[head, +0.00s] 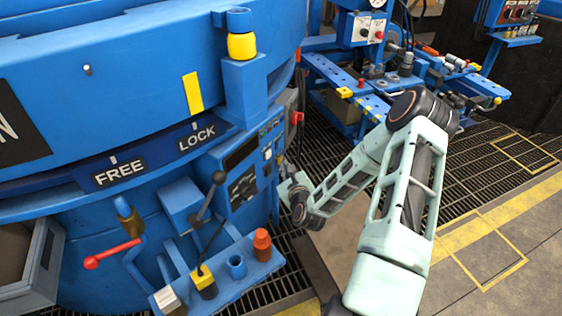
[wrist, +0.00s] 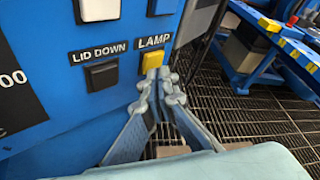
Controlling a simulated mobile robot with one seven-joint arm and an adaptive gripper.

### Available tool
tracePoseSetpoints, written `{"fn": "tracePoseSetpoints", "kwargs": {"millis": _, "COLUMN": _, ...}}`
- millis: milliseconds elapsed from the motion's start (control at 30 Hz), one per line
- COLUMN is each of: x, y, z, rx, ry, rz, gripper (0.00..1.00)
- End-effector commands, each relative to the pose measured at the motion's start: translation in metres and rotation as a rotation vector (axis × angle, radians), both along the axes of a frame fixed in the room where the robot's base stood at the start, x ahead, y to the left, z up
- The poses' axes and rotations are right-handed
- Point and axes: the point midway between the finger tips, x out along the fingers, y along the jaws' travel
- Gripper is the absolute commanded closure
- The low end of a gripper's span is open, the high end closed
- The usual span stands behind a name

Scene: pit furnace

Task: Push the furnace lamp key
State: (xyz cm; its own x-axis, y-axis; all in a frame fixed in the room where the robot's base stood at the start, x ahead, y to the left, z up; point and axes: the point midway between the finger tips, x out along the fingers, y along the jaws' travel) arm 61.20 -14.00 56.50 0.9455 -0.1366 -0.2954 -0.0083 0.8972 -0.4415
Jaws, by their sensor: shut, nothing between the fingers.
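The furnace lamp key is a yellow square key (wrist: 153,62) under the label "LAMP" on the blue control panel (wrist: 60,30) in the wrist view. My gripper (wrist: 157,73) is shut and empty, its fingertips at the lower part of the yellow key and overlapping it in the picture. I cannot tell whether they touch it. In the head view my gripper (head: 284,167) is at the right edge of the control panel (head: 247,170), and the lamp key cannot be made out there.
A black key (wrist: 102,75) labelled "LID DOWN" sits left of the lamp key. A shelf (head: 225,270) with a lever and an orange-capped item stands below the panel. A blue workbench (head: 340,75) stands behind. Grated floor lies right of the panel.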

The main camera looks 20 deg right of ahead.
Motion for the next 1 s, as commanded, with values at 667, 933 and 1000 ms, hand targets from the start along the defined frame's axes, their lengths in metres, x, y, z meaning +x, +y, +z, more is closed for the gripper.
{"fn": "tracePoseSetpoints", "kwargs": {"millis": 667, "x": 0.0017, "y": 0.0012, "z": -0.0003, "rx": 0.001, "ry": 0.000, "rz": 0.000, "gripper": 1.00}}
{"fn": "tracePoseSetpoints", "kwargs": {"millis": 933, "x": 0.0079, "y": 0.0056, "z": 0.0002, "rx": -0.001, "ry": -0.002, "rz": 0.001, "gripper": 1.00}}
{"fn": "tracePoseSetpoints", "kwargs": {"millis": 1000, "x": 0.0079, "y": 0.0056, "z": 0.0004, "rx": -0.001, "ry": -0.002, "rz": 0.001, "gripper": 1.00}}
